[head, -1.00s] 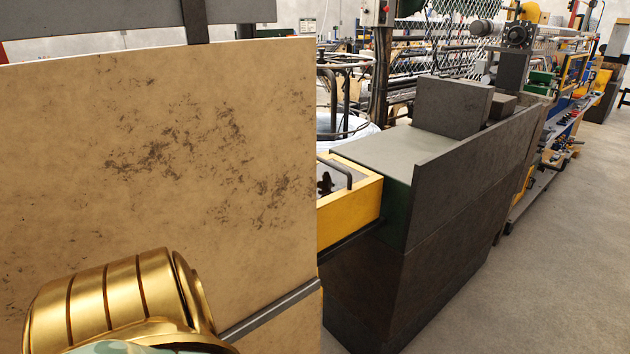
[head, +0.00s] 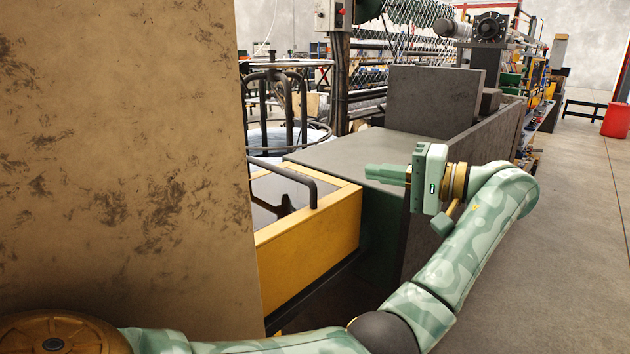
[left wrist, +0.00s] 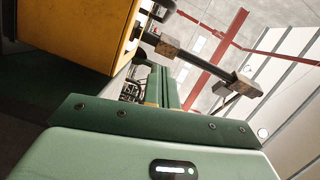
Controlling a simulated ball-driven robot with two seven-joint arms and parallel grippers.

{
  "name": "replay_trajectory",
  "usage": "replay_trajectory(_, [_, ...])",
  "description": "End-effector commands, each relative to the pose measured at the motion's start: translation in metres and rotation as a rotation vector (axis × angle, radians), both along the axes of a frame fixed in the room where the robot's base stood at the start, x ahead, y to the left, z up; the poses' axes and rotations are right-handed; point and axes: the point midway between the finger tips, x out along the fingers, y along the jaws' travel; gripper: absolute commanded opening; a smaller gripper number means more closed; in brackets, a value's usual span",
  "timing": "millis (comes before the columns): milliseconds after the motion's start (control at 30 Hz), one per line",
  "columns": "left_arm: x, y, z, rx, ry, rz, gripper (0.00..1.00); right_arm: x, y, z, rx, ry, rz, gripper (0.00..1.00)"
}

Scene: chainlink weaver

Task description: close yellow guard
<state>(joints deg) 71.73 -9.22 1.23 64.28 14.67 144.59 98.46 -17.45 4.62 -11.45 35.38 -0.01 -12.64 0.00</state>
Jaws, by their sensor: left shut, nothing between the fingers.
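The yellow guard (head: 308,240) is a yellow box-like frame with a dark panel in its top and a black bar handle (head: 290,178). It stands left of the dark machine body, and its left end is hidden behind a tan panel. My left gripper (head: 385,173) is shut and empty, to the right of the guard's handle in the picture, over the grey top. I cannot tell the exact gap to the guard. In the left wrist view a yellow part (left wrist: 75,30) fills the upper left, beside the gripper. My right gripper is not in view.
A large speckled tan panel (head: 120,150) blocks the left side of the head view. A grey machine top (head: 350,158) and dark upright plates (head: 432,100) stand behind my left gripper. Open concrete floor (head: 570,220) lies at the right.

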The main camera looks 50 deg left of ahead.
Motion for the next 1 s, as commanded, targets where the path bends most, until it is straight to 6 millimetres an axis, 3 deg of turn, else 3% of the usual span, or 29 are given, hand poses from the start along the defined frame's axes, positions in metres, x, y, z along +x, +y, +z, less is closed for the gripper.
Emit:
replay_trajectory(433, [-0.032, 0.086, -0.004, 0.007, 0.006, 0.003, 0.00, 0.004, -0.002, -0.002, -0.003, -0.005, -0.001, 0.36])
replay_trajectory(700, [-0.065, 0.079, -0.011, 0.005, 0.008, -0.001, 0.00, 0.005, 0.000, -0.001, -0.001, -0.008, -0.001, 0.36])
replay_trajectory(1000, [-0.070, 0.078, -0.012, 0.004, 0.009, 0.000, 0.00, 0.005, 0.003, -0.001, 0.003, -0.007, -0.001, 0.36])
